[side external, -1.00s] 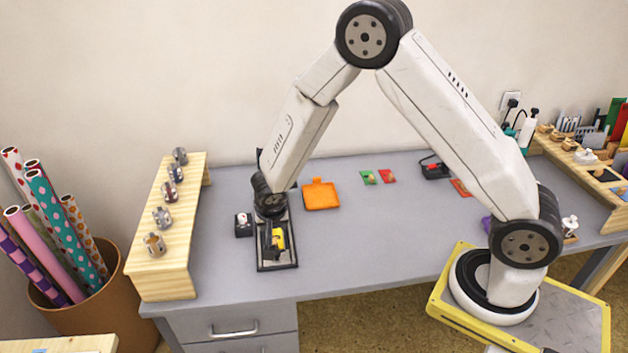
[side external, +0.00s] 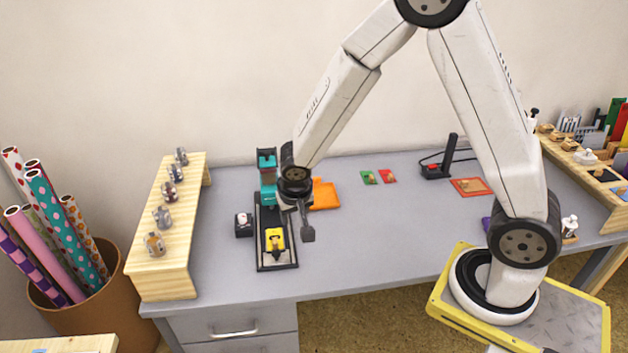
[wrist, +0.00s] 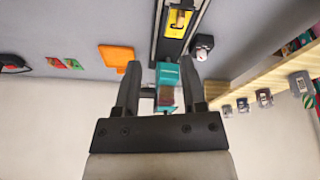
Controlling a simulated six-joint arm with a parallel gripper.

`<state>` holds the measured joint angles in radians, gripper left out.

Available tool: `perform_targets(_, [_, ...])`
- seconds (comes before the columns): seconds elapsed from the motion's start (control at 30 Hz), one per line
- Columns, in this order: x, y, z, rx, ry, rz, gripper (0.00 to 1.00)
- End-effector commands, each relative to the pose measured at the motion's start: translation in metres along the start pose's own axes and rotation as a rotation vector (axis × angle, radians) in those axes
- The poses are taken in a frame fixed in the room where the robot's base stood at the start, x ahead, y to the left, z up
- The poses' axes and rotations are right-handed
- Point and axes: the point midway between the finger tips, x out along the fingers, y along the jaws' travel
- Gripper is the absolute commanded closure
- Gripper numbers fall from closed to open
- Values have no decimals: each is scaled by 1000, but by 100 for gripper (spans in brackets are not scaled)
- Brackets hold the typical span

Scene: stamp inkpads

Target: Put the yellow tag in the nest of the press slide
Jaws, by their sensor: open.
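The yellow tag (side external: 275,238) lies on the press slide, whose dark track (side external: 277,265) runs toward the desk's front. It appears to sit within the slide's nest, but I cannot tell if it is fully flush. In the wrist view the yellow tag (wrist: 175,30) shows a brown grip on top and lines up with the track. The teal press (side external: 267,170) stands at the track's back end; in the wrist view the press (wrist: 167,76) shows between the fingers. My gripper (side external: 305,222) is open and empty, apart from the tag, above and to its right.
A small dark box with a white knob (side external: 243,224) stands left of the track. An orange pad (side external: 325,196) lies right of the press. Green (side external: 368,177) and red (side external: 387,176) pads lie further right. A wooden rack (side external: 165,225) edges the left. The desk's middle is clear.

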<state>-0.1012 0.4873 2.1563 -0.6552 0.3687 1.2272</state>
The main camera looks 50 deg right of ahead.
Motion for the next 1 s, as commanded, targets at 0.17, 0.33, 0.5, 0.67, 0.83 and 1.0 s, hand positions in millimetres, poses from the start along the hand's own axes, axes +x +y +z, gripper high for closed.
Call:
perform_targets(0.17, [-26,18,15,-107,-28,-33,47])
perform_targets(0.33, [-46,34,31,-215,-48,-72,47])
perform_targets(0.5, [-64,47,49,-322,-55,-119,47])
perform_targets(0.67, [-77,57,65,-413,-51,-161,47])
perform_targets(0.83, [-84,64,75,-477,-44,-189,47])
perform_targets(1.0, [-86,65,79,-500,-41,-199,47])
